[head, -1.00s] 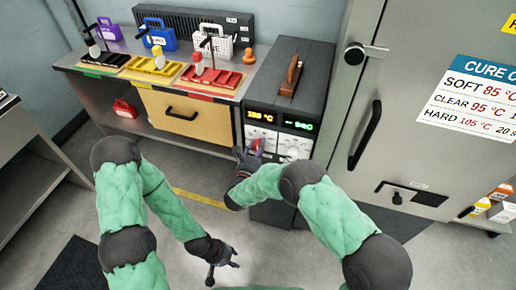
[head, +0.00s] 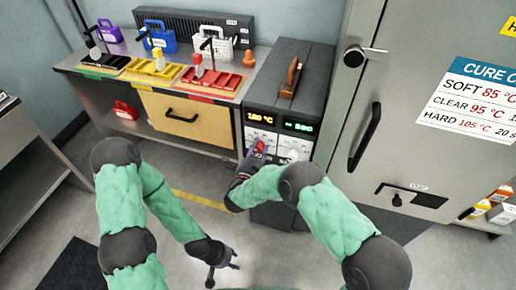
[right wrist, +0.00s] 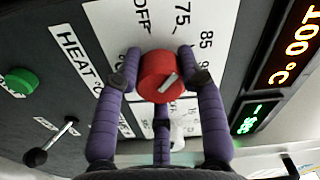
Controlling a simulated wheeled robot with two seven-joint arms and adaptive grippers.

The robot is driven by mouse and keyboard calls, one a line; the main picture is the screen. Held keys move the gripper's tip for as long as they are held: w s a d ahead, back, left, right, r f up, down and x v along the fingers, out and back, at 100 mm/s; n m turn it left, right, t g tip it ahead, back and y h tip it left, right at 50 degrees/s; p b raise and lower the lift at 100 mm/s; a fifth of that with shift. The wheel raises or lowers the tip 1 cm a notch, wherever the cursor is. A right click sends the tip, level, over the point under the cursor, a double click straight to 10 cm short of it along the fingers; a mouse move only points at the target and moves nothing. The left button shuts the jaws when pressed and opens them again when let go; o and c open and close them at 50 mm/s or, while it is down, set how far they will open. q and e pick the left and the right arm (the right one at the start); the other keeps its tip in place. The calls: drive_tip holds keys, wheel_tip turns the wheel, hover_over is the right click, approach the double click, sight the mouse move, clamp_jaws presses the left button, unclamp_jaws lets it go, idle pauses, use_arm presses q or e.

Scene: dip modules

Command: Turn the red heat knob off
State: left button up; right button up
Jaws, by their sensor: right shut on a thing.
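The red heat knob (right wrist: 160,72) sits on a white dial plate (right wrist: 118,18) marked OFF, 75 and 85 in the right wrist view. It also shows as a small red spot (head: 259,146) on the control box front in the head view. My right gripper (right wrist: 160,58) is shut on the knob, its purple fingers on both sides. The knob's pale pointer mark is slanted, toward the numbers rather than OFF. The orange display (right wrist: 290,45) reads about 100 °C. My left gripper (head: 224,275) hangs open and empty above the floor.
A white knob (head: 292,155) is right of the red one, under a green display (head: 299,127). A green button (right wrist: 17,82) and a small lever (right wrist: 50,143) are on the panel. A large grey cabinet (head: 400,60) stands at right.

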drive_tip(key=n+p, duration=0.1)
drive_tip(key=n, duration=0.4)
drive_tip(key=shift+r+n, duration=0.15)
drive_tip(key=shift+n, duration=0.15)
drive_tip(key=shift+n+p, duration=0.6)
drive_tip(key=shift+n, duration=1.5)
drive_tip(key=o, duration=1.1)
drive_tip(key=shift+w+f, duration=0.1)
drive_tip(key=shift+f, duration=0.1)
drive_tip(key=shift+o, duration=0.2)
drive_tip(key=v, duration=0.7)
drive_tip(key=shift+s, duration=0.3)
drive_tip(key=shift+a, duration=0.1)
